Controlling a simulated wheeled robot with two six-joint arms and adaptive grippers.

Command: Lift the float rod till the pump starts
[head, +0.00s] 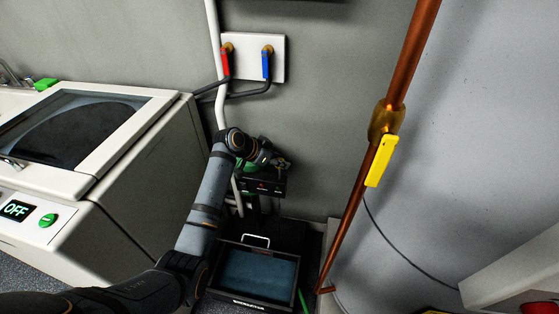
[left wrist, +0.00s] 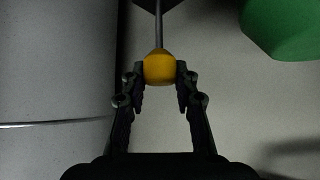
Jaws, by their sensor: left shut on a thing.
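My left gripper (head: 274,161) reaches across to the back wall, above a dark box. In the left wrist view my left gripper (left wrist: 159,82) is shut on a yellow ball knob (left wrist: 159,67), with one finger on each side. In the head view the knob and rod are too small or hidden to make out. The dark box (head: 262,187) carries a small red mark. Whether the pump runs cannot be told. My right gripper is not in view.
A black-rimmed basin (head: 224,268) with blue-looking contents lies below the box. A white washer (head: 143,170) with a display reading OFF stands at left. A copper pipe (head: 348,225) with a yellow lever (head: 381,160) stands at right. Red and blue valve handles sit on the wall above.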

